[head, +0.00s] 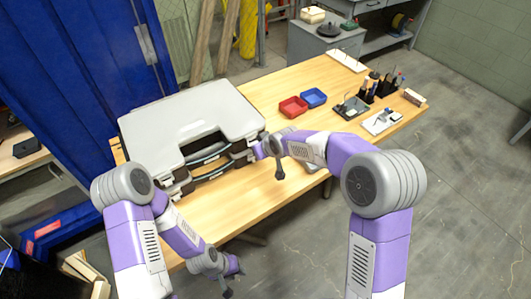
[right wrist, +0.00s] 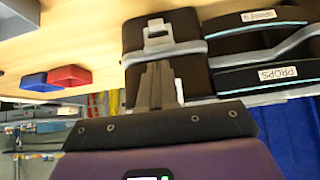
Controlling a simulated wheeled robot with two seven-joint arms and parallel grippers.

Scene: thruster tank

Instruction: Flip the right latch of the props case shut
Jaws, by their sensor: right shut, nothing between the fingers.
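The props case (head: 185,105) lies closed on the wooden table with its pale grey lid up and its handle side facing me. In the right wrist view the case's dark side (right wrist: 135,80) appears upside down, with a PROPS label (right wrist: 278,73). The pale right latch (right wrist: 158,32) shows on the table side of the grey seam band; I cannot tell whether it is fastened. My right gripper (right wrist: 155,68) is shut and empty, its fingertips in front of the case close to the latch; contact is unclear. My left gripper (head: 238,268) is low in front of the table, its fingers unclear.
A red tray (head: 293,107) and a blue tray (head: 314,97) sit right of the case. Pen holders (head: 372,88) and small items stand at the table's right end. A blue curtain (head: 80,90) hangs at the left. Bare table lies between case and trays.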

